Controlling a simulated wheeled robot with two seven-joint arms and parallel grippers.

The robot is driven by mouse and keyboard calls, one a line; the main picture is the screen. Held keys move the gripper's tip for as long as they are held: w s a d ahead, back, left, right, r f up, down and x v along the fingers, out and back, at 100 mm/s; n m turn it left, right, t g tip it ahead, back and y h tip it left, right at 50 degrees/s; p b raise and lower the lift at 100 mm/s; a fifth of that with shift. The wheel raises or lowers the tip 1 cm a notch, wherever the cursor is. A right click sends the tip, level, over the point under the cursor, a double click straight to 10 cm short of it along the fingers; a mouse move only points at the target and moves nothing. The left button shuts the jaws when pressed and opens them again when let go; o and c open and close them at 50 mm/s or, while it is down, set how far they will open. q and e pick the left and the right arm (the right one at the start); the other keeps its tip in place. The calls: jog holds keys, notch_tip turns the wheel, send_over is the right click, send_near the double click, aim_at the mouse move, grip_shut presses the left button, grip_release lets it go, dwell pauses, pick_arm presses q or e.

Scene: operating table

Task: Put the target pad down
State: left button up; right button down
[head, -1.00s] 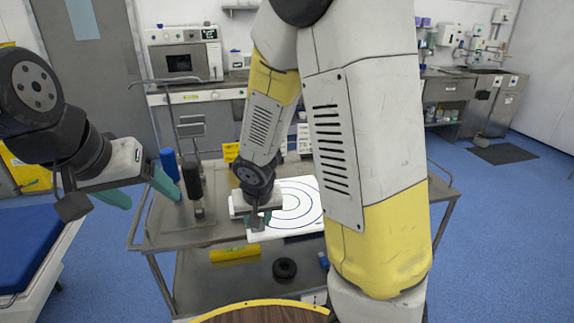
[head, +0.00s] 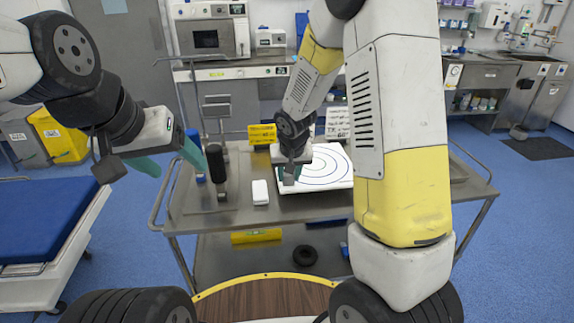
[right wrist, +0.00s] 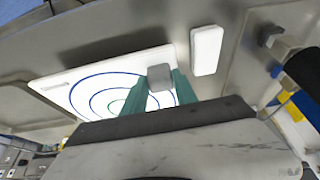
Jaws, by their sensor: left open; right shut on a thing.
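The target pad (head: 325,170) is a white square board with dark blue rings, over the top of the steel cart (head: 237,209). In the head view it looks flat and level with the cart top; I cannot tell whether it touches it. My right arm hides the pad's right part.
A small white block (head: 260,192) lies left of the pad. A dark upright tool (head: 216,170) and a blue bottle (head: 194,150) stand at the cart's left. The lower shelf holds a yellow level (head: 257,236) and a black ring (head: 305,255).

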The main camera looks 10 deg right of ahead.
jog(key=w, duration=0.1)
jog(key=w+d, duration=0.1)
jog(key=w, duration=0.2)
jog(key=shift+w+d+f, duration=0.25)
jog(key=shift+w, duration=0.1)
notch_tip(320, 180, down, 4)
jog(key=shift+r, duration=0.25)
jog(key=c, duration=1)
grip_release()
jog(key=shift+o, duration=0.2)
